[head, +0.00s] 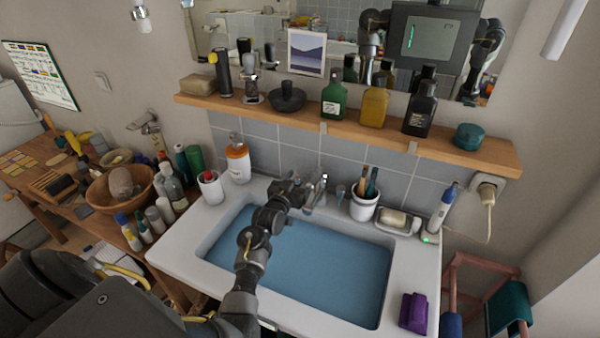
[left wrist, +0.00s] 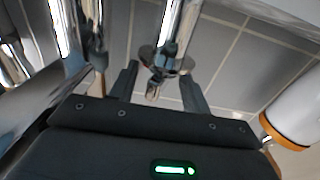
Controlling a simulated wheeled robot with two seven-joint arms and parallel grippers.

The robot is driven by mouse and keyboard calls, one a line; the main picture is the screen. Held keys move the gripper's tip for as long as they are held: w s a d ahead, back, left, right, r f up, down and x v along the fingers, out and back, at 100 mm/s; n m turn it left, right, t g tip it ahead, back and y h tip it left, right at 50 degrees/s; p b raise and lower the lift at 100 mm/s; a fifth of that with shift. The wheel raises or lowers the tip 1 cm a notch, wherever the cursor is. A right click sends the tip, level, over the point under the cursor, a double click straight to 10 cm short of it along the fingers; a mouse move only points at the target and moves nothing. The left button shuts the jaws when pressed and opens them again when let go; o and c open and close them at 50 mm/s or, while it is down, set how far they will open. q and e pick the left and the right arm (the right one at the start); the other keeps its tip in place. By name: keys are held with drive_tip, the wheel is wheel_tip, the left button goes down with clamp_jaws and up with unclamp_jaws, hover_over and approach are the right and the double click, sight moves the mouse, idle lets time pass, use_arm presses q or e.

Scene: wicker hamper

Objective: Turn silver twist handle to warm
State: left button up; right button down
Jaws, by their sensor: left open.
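The silver tap (head: 318,194) stands at the back rim of the sink, beneath the tiled wall. My left arm reaches over the basin, and my left gripper (head: 300,190) is at the tap, covering part of it. In the left wrist view, my gripper's two dark fingers (left wrist: 160,82) are spread apart. A chrome piece with a round collar (left wrist: 167,58) and a short stub lies between them, with gaps at both sides. I cannot tell which way the twist handle is turned. My right gripper is not in view.
The sink (head: 163,252) has a blue basin (head: 300,268). A white cup with brushes (head: 363,207) and a soap dish (head: 398,221) stand right of the tap. An orange-and-white bottle (head: 238,164) stands left. A wooden shelf (head: 453,140) with bottles runs above.

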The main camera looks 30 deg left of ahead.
use_arm(q)
drive_tip(key=shift+w+a, duration=0.2)
drive_tip(key=shift+w, duration=1.15)
